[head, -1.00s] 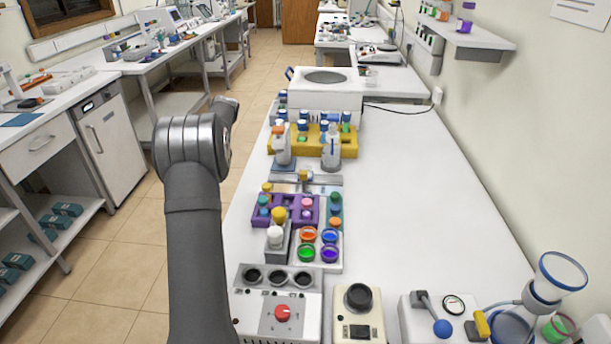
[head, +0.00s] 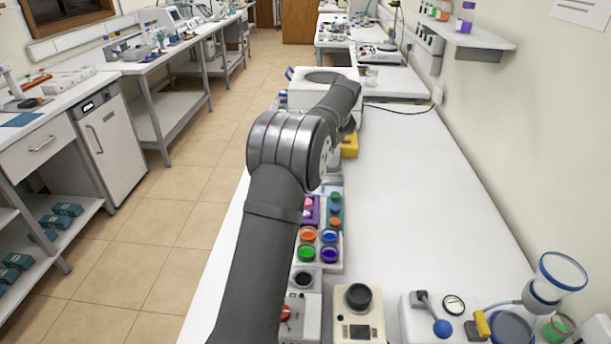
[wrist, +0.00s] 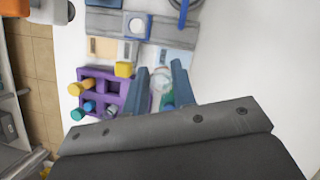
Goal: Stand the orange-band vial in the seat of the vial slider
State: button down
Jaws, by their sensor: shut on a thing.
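In the wrist view my gripper (wrist: 161,68) points down with its two blue-grey fingers either side of a clear round vial (wrist: 162,80). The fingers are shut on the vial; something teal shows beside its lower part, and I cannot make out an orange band. A purple rack (wrist: 88,72) with several coloured caps lies just left of the fingers. In the head view my arm hides the gripper and the slider.

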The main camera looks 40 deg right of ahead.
jog(key=shift+s+d+r+m, duration=0.15)
jog(key=shift+s+d+m, duration=0.15)
jog(key=shift+s+d, duration=0.15)
jog(key=shift+w+d, duration=0.1)
jog(key=shift+d, duration=0.05)
jog(key=shift+w+a+f, duration=0.35)
jog(key=shift+w+f, duration=1.45)
jog(key=shift+w, duration=0.05)
jog(key=shift+w+a+f, duration=0.35)
jog(key=shift+w+f, duration=1.45)
jog(key=shift+f, duration=0.05)
jog(key=shift+w+a+f, duration=0.35)
jog(key=shift+w+f, duration=1.45)
jog(key=shift+w, duration=0.05)
jog(key=shift+f, duration=0.1)
jog(key=c, duration=1.2)
grip_release()
jog(key=v, duration=1.2)
jog(key=shift+a, duration=0.15)
